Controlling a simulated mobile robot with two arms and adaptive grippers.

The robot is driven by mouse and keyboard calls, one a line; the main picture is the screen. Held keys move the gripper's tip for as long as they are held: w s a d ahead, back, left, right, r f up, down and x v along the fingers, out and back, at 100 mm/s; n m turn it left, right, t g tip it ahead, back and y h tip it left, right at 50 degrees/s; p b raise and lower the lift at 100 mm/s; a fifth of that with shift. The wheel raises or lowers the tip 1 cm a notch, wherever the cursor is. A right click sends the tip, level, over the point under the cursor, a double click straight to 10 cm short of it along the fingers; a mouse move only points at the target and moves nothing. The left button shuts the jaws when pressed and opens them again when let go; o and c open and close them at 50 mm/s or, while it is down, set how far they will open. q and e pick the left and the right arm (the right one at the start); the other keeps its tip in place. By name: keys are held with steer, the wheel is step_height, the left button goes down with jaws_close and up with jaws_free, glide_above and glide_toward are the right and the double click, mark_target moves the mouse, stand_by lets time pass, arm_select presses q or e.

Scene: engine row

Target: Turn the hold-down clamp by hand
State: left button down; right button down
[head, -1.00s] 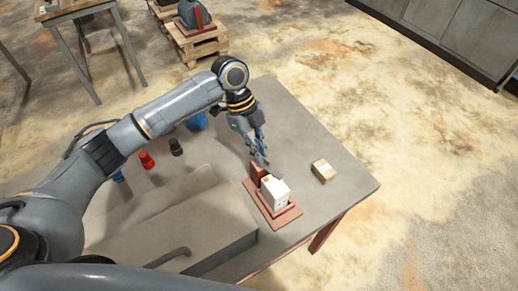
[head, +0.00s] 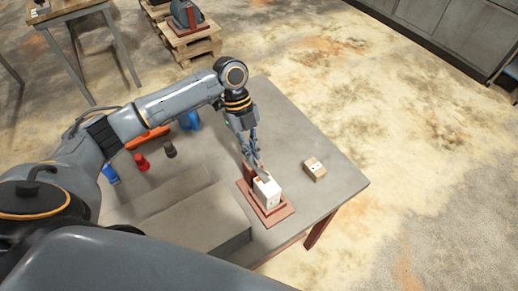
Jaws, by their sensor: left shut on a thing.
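A red-brown fixture (head: 281,215) stands on the grey table, with an upright at its back left. A white block (head: 268,193) sits on its base. The hold-down clamp (head: 263,173) shows as a small grey piece at the block's top, by the upright. My left gripper (head: 256,161) points down over the fixture, and its fingers are shut on the clamp. The fingers hide part of the clamp and the upright, so the exact grip is hard to see. My right gripper is not in view.
A small cardboard box (head: 314,169) lies right of the fixture. A red item (head: 142,162), a dark one (head: 170,150) and blue ones (head: 110,174) stand to the left. A raised grey block (head: 205,225) fills the table's near side. The table's right end is clear.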

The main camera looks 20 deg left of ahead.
arm_select(q)
steer(key=c, duration=1.5)
jaws_free()
steer(key=shift+r, duration=0.1)
steer(key=v, duration=1.2)
steer(key=shift+s, duration=0.1)
